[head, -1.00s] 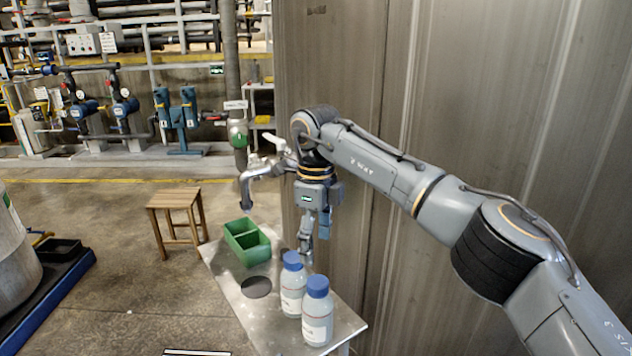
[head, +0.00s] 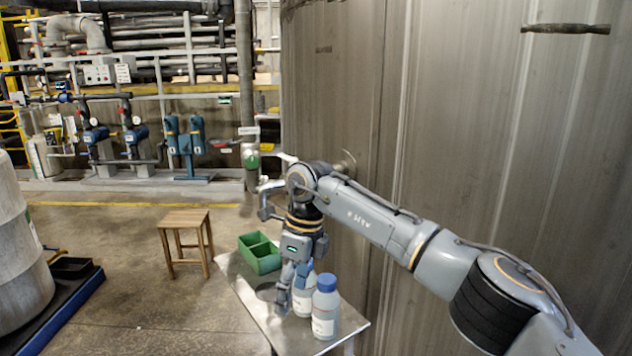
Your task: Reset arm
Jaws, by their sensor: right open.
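My right arm reaches in from the right. My right gripper (head: 292,292) points down and is open, over the metal table, in front of the rear bottle as seen from here. The rear white bottle (head: 305,300) is partly hidden behind the gripper. The front white bottle (head: 326,312) with a blue cap stands upright to the right of the gripper. I cannot tell whether the fingers touch the rear bottle. My left gripper is not in view.
A green two-compartment bin (head: 260,255) sits at the table's far end. The metal table (head: 262,322) stands beside a large metal wall (head: 460,110). A valve tap (head: 268,198) is just left of my wrist. A wooden stool (head: 186,240) stands on open floor at left.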

